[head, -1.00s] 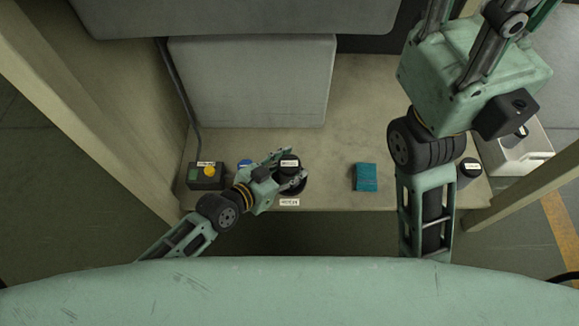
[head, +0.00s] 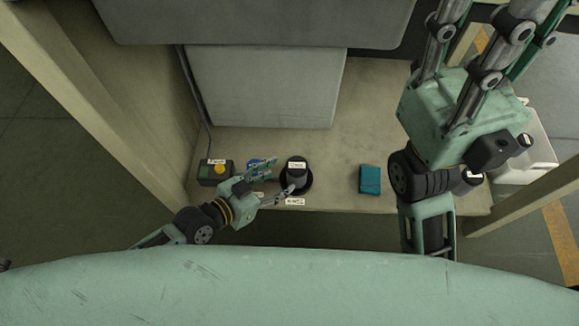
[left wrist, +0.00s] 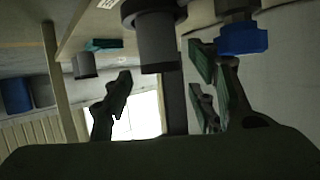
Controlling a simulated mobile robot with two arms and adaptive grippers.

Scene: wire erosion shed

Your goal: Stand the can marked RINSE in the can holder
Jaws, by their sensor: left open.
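A dark grey can (head: 297,175) with a white label on top stands upright in the black round can holder (head: 305,187) on the bench. The label is too small to read. The can (left wrist: 157,52) and the holder (left wrist: 150,14) also show in the left wrist view, upside down. My left gripper (head: 284,174) is open, just left of the can, with its lower fingertip by the holder's rim and nothing held. My right gripper is raised close to the head camera at the right; its fingertips are cut off by the top edge.
A blue-capped item (head: 254,163) is partly behind my left gripper, beside a dark box with a yellow button (head: 219,169). A teal box (head: 370,180) lies right of the holder. Another dark can (head: 472,179) stands partly behind my right arm. Bench between holder and teal box is clear.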

